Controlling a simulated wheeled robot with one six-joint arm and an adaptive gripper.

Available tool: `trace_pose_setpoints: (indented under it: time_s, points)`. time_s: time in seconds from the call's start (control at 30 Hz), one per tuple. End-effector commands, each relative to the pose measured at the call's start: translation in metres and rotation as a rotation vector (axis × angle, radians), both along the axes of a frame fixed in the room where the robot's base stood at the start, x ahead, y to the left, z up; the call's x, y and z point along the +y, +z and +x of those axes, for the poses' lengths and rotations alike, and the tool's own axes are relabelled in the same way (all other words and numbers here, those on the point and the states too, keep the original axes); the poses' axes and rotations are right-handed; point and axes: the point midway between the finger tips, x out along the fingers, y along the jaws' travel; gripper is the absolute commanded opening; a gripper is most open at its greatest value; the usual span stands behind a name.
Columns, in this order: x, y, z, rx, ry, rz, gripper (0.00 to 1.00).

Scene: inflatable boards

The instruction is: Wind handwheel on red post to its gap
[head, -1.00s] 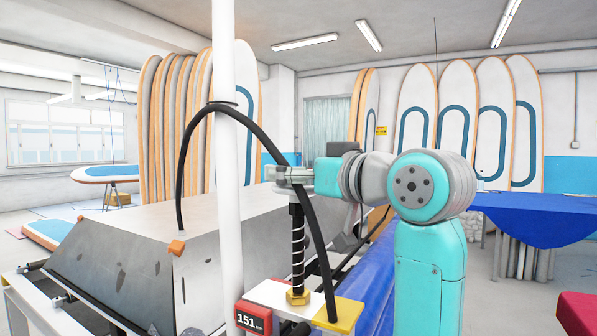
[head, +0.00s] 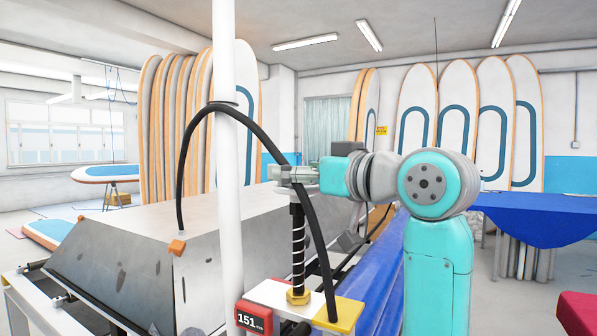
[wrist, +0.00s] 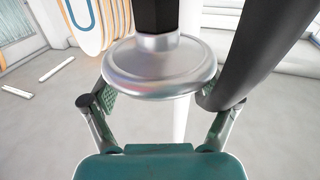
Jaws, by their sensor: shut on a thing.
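The handwheel (wrist: 160,70) is a silver disc with a raised hub and a dark shaft, seen close up in the wrist view. My gripper (wrist: 158,94) has a finger on each side of its rim and is shut on it. In the head view my gripper (head: 288,173) is at the top of an upright black threaded screw (head: 298,240), and the wheel is mostly hidden there. The screw stands in a brass nut (head: 298,297) on a white plate. A red readout box (head: 253,318) beside it shows 151. The gap itself cannot be made out.
A white pole (head: 229,200) stands just left of the screw. A black hose (head: 308,205) arches from the grey machine hood (head: 140,235) past the screw to a yellow block (head: 340,313). In the wrist view the hose (wrist: 262,50) passes close to the right finger.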

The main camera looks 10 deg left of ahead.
Motion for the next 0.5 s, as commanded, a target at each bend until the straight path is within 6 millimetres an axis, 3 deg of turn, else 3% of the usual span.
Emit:
trace_pose_setpoints:
  time_s: [0.03, 0.07, 0.1, 0.5]
  points:
    - [0.0001, 0.0001, -0.0001, 0.000, 0.000, 0.000, 0.52]
    - [0.0001, 0.0001, -0.0001, 0.000, 0.000, 0.000, 0.89]
    - [0.0001, 0.0000, -0.0001, 0.000, 0.000, 0.000, 0.99]
    - [-0.0020, 0.0000, -0.0014, 0.000, -0.001, 0.000, 1.00]
